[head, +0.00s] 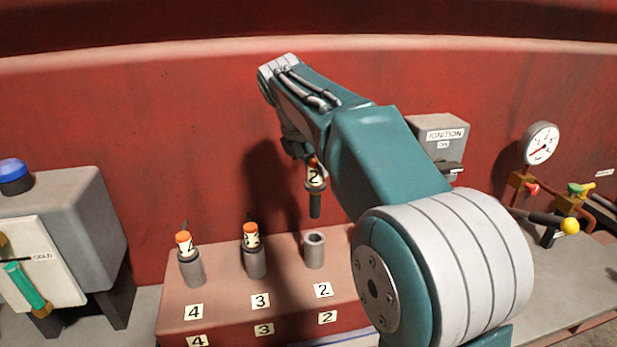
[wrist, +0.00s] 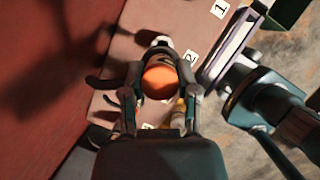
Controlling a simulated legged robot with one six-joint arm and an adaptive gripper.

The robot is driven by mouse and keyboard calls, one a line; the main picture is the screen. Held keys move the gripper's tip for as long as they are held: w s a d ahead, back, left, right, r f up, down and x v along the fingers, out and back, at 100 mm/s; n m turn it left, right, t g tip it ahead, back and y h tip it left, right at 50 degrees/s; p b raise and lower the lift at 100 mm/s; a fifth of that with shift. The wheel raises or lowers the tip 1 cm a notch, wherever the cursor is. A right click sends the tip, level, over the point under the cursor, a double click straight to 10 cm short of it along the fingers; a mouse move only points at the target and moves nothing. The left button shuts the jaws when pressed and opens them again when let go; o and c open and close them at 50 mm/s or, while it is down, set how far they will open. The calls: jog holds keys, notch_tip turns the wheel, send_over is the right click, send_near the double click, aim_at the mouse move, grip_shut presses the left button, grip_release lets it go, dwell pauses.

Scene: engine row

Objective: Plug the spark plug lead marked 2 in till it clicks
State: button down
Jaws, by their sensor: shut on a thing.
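The lead marked 2 (head: 315,177) has an orange top, a white numbered band and a dark boot pointing down. My gripper (head: 302,152) is shut on it near its top. In the wrist view the lead's orange top (wrist: 160,82) sits between the two fingers of my gripper (wrist: 160,90). The grey socket at label 2 (head: 314,252) is an open, empty tube on the red block. The boot's lower end hangs above this socket, apart from it and roughly upright. The wrist view does not show the boot's tip, which the top hides.
Two other leads stand in the sockets at label 3 (head: 254,262) and label 4 (head: 190,268), left of socket 2. A grey ignition box (head: 437,128) and a pressure gauge (head: 541,144) are at the right. A grey cabinet (head: 75,215) stands at the left. The red wall is behind.

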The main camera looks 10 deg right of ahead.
aim_at(311, 212)
jog(key=shift+a, duration=0.15)
jog(key=shift+f, duration=0.15)
jog(key=shift+f, duration=6.75)
jog(key=shift+c, duration=1.4)
grip_release()
jog(key=shift+r, duration=0.1)
jog(key=v, duration=1.1)
jog(key=shift+a+r, duration=0.2)
jog(key=shift+r, duration=0.15)
